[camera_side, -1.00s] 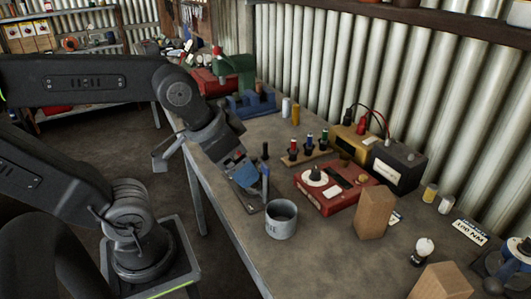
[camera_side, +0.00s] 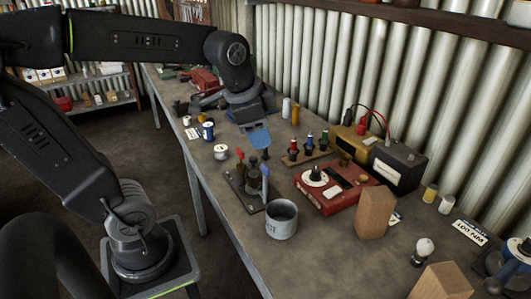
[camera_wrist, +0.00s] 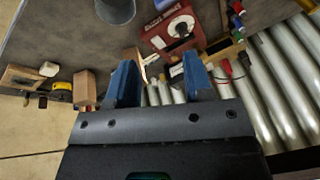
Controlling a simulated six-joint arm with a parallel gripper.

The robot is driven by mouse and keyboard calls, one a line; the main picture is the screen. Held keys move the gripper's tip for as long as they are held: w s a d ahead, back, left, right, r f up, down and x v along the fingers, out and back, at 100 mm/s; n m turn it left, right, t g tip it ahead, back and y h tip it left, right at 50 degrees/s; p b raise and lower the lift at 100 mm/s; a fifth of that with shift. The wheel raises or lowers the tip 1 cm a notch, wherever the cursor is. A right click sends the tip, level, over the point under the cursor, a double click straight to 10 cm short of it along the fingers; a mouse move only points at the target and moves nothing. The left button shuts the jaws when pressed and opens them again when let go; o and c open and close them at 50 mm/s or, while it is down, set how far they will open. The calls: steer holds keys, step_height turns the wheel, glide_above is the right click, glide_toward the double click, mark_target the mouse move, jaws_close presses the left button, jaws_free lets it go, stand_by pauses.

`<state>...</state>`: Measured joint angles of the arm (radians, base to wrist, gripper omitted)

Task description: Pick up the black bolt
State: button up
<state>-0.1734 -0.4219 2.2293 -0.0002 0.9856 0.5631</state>
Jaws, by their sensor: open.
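A small dark upright piece that looks like the black bolt (camera_side: 265,154) stands on the bench in the side view, left of the row of coloured-top pieces. My gripper (camera_side: 258,137) is just above and slightly left of it in that view; whether they touch I cannot tell. In the wrist view my gripper's two blue fingers (camera_wrist: 161,82) are spread wide with nothing between them. I cannot make out the bolt in the wrist view.
A dark plate fixture with red and blue handles (camera_side: 246,187) and a grey mug (camera_side: 281,220) stand in front. A rack with coloured-top pieces (camera_side: 306,157), a red meter box (camera_side: 335,188) and a wooden block (camera_side: 375,212) are to the right.

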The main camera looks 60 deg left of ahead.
steer(key=w+a+f+m+g, duration=0.2)
steer(key=w+a+m, duration=0.3)
steer(key=w+a, duration=0.35)
steer(key=m+g, duration=0.2)
steer(key=m, duration=0.4)
glide_above(265, 155)
steer(key=shift+h, duration=0.3)
steer(key=f, duration=1.3)
steer(key=shift+a+f, duration=0.1)
steer(key=shift+a, duration=0.25)
steer(key=shift+w+f, duration=0.15)
steer(key=shift+f, duration=1.25)
steer(key=shift+w+f, duration=0.1)
steer(key=shift+f, duration=1.3)
steer(key=shift+c, duration=0.5)
jaws_close()
